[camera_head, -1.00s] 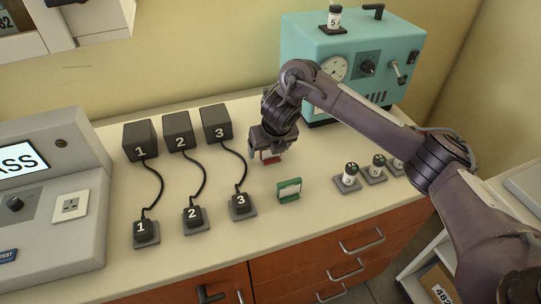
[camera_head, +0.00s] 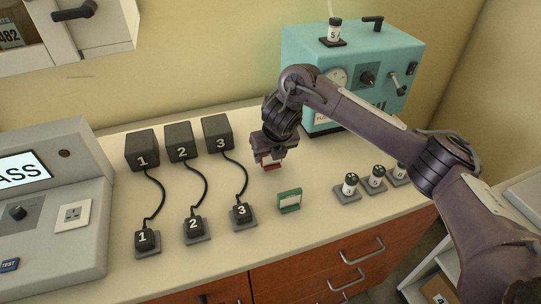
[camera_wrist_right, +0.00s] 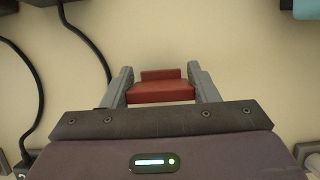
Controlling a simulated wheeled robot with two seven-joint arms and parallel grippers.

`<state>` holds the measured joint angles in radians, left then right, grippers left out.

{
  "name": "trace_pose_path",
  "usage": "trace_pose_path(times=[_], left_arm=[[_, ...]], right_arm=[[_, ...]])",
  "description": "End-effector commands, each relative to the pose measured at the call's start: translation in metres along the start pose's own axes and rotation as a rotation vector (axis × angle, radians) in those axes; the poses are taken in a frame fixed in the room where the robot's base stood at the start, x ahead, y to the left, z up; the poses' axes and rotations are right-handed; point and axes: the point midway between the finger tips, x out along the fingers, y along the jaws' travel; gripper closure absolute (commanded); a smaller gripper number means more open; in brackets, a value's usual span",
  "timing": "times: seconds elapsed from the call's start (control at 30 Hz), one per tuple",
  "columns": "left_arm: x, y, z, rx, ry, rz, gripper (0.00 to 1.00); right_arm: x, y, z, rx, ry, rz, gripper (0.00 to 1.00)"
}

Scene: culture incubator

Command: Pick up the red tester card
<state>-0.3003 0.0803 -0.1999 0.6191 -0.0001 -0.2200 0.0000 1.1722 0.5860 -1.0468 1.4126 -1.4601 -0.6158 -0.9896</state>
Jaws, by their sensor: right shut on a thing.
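The red tester card (camera_head: 271,167) is between the fingers of my right gripper (camera_head: 268,160), in the middle of the counter. In the right wrist view the red card (camera_wrist_right: 162,92) spans the gap between the two grey fingers of the right gripper (camera_wrist_right: 162,86), which are shut on it. I cannot tell whether the card still touches the counter. My left gripper is not in view.
A green card in a stand (camera_head: 289,201) stands just in front of the right gripper. Black adapters 1, 2 and 3 (camera_head: 217,132) with cabled plugs are to the left. Small numbered bottles (camera_head: 349,186) stand right. A teal machine (camera_head: 300,60) is behind.

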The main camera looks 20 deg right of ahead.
Motion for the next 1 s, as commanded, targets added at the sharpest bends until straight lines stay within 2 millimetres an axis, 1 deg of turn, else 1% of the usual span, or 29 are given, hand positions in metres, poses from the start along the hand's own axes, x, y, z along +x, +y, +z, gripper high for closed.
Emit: trace_pose_path(times=[0.03,0.13,0.2,0.4,0.5,0.6,0.7,0.8,1.0], left_arm=[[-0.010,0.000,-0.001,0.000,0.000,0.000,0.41],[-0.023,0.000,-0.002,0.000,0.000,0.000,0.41],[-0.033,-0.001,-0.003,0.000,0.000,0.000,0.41],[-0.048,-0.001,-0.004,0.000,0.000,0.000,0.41],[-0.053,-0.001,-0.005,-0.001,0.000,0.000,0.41],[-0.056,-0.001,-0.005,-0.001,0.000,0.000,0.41],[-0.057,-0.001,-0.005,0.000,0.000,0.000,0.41],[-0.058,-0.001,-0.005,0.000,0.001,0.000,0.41],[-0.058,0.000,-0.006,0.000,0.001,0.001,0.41]], right_arm=[[-0.015,-0.001,0.008,-0.001,-0.006,-0.003,0.68],[-0.040,-0.001,0.019,-0.003,-0.009,-0.003,0.68],[-0.061,-0.001,0.028,-0.003,-0.010,-0.004,0.68],[-0.112,-0.001,0.048,-0.002,-0.009,-0.003,0.68],[-0.132,-0.001,0.056,-0.001,-0.007,-0.003,0.68],[-0.149,-0.001,0.062,0.000,-0.005,-0.003,0.68],[-0.160,-0.001,0.067,0.000,-0.004,-0.002,0.68],[-0.167,0.000,0.070,0.000,-0.003,-0.001,0.68],[-0.170,-0.001,0.070,0.001,0.000,0.000,0.68]])
